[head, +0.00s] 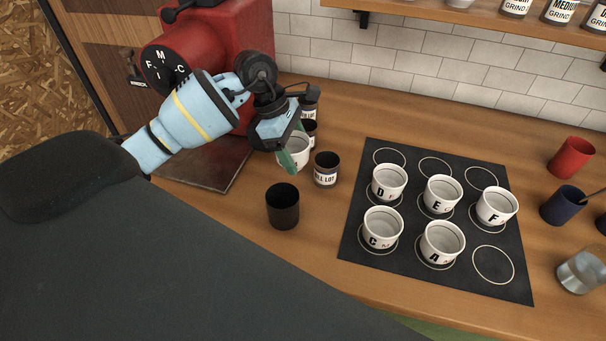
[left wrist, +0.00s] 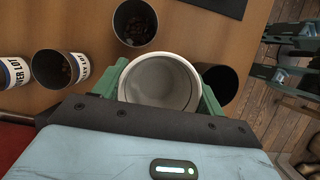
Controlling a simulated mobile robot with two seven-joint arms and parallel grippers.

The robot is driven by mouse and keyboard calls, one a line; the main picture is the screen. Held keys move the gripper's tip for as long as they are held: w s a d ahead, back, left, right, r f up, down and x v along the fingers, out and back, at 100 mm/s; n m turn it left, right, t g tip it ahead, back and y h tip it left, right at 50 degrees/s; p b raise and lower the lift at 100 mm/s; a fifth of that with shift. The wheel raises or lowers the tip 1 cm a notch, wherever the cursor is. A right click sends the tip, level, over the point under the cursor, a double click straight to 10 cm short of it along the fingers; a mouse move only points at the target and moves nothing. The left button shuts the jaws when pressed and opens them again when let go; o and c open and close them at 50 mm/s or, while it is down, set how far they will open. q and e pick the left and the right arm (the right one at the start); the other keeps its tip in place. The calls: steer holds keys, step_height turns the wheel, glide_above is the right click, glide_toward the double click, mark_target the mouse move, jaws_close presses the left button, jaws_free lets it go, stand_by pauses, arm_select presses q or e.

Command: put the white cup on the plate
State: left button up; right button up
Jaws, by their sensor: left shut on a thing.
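The white cup (head: 293,153) is at the back left of the counter, in front of the red grinder. My left gripper (head: 292,146) is shut on it, and the left wrist view shows its green fingers on both sides of the white cup (left wrist: 160,84). The cup looks empty. I cannot tell whether its base touches the counter. No ordinary plate shows clearly. A flat dark sheet (head: 205,165) lies before the grinder, and a black mat (head: 425,262) with white rings lies to the right.
Several white lettered cups, such as cup C (head: 382,230), stand on the mat. A black cup (head: 283,207) and a labelled dark can (head: 326,170) stand near my left gripper. Red (head: 571,157) and blue (head: 562,205) cups stand at right.

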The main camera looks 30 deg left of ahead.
mark_target(296, 162)
arm_select(q)
step_height(296, 162, down, 4)
steer(key=shift+w+f, duration=0.1)
steer(key=shift+w, duration=0.05)
steer(key=shift+f+p, duration=0.35)
steer(key=shift+f, duration=1.45)
arm_select(e)
steer(key=shift+w+r, duration=0.8)
steer(key=shift+w, duration=0.15)
arm_select(q)
steer(key=shift+f, duration=0.2)
steer(key=o, duration=0.7)
steer(key=shift+f, duration=0.1)
steer(key=shift+o, duration=0.7)
arm_select(e)
steer(key=shift+s+f, duration=0.2)
